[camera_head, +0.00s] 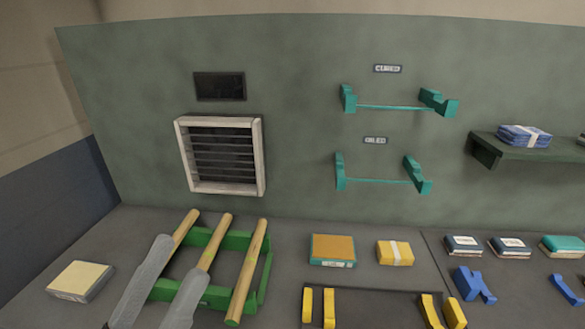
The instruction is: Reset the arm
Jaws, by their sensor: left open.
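My left gripper (181,256) comes in at the lower left of the head view. Its two grey fingers are apart, so it is open. The fingers overlap the left wooden rod (186,228) and the middle wooden rod (216,240) in the picture and hide their lower parts. I cannot tell whether they touch them. The right wooden rod (247,272) shows in full. All three rods lie tilted on a green rack (266,267) on the bench. My right gripper is not in view.
Two teal wall brackets, labelled CURED (349,98) and OILED (341,172), hold no rods. A pale block (80,281) lies left of the gripper. An orange-topped box (332,249) and a yellow packet (395,253) lie right of the rack. Yellow holders (329,308) stand in front.

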